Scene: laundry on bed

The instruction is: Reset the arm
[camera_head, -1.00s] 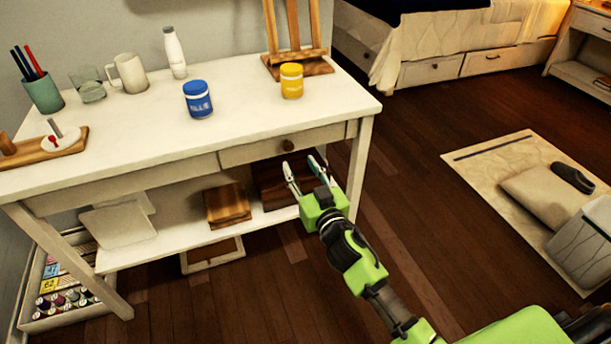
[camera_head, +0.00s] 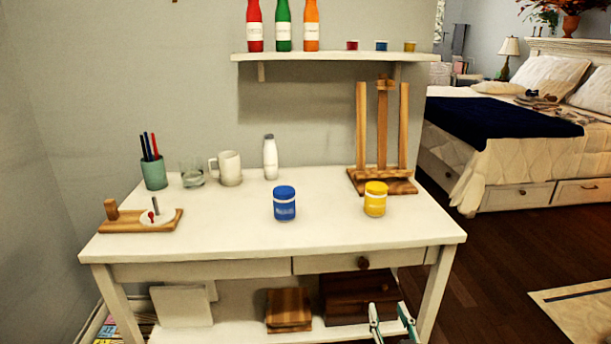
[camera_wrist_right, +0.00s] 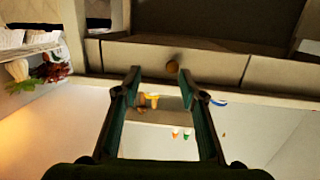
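My right gripper (camera_head: 393,322) shows at the bottom edge of the head view, in front of the table's lower shelf. Its two fingers are spread apart with nothing between them. In the right wrist view the same gripper (camera_wrist_right: 168,85) is open and empty, with the table's drawer front (camera_wrist_right: 215,62) and round knob (camera_wrist_right: 172,66) beyond its tips. The rest of my right arm is below the head view. My left gripper is not in either view.
The white table (camera_head: 235,240) carries a blue jar (camera_head: 285,204), a yellow jar (camera_head: 375,199), a mug (camera_head: 229,168) and a wooden easel (camera_head: 382,140). A wall shelf (camera_head: 330,57) holds bottles. A bed (camera_head: 520,170) stands right. Dark floor (camera_head: 480,270) is clear beside the table.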

